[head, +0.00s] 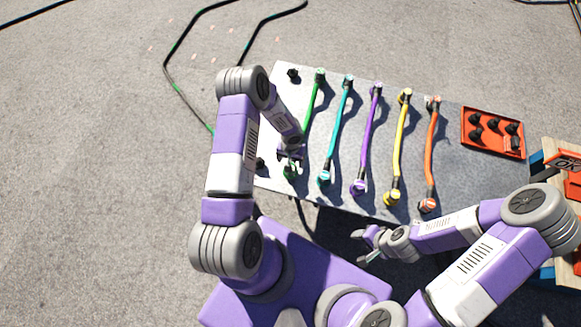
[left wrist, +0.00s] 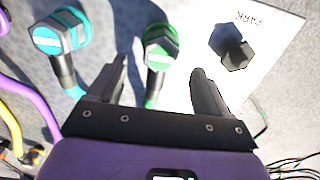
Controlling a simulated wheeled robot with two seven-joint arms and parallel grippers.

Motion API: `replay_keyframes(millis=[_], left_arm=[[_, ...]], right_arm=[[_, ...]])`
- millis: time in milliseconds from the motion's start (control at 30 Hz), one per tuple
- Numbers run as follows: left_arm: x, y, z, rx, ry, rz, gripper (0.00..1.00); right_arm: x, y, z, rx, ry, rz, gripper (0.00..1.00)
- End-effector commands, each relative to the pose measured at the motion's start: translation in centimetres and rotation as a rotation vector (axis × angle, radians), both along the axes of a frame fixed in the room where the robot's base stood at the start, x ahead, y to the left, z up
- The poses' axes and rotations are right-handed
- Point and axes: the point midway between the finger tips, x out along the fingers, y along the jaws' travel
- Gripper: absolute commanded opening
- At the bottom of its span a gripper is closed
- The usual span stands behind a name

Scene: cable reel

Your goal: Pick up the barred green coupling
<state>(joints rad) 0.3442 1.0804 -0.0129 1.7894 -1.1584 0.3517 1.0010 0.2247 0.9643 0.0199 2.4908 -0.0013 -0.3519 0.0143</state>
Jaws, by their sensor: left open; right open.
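In the head view the near end of the green cable (head: 290,173) is partly hidden below my left gripper (head: 291,154), which is open and empty. The green cable's far end (head: 319,75) is at the table's back. My right gripper (head: 368,246) is open and empty, off the table's front edge.
The teal coupling (left wrist: 58,36) is beside the green one, left of my fingers. A black knob (left wrist: 233,50) by the word PARK is to the right. Purple (head: 368,125), yellow (head: 398,150) and orange (head: 430,150) cables lie further right, with a red tray (head: 467,125) of black parts.

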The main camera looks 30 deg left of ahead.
Motion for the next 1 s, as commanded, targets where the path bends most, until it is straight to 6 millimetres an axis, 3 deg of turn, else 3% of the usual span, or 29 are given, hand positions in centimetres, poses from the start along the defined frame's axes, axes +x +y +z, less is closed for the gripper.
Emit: replay_keyframes(millis=[400, 700, 1000], left_arm=[[-0.1, 0.1, -5.7, -0.004, 0.001, 0.001, 0.79], [-0.1, 0.1, -6.0, -0.005, 0.000, 0.000, 0.79], [-0.1, 0.1, -6.0, -0.005, 0.000, 0.000, 0.33]], right_arm=[[0.0, 0.0, -1.8, 0.000, 0.000, 0.000, 0.43], [0.0, 0.0, -1.8, 0.000, 0.000, 0.000, 0.43], [0.0, 0.0, -1.8, 0.000, 0.000, 0.000, 0.43]])
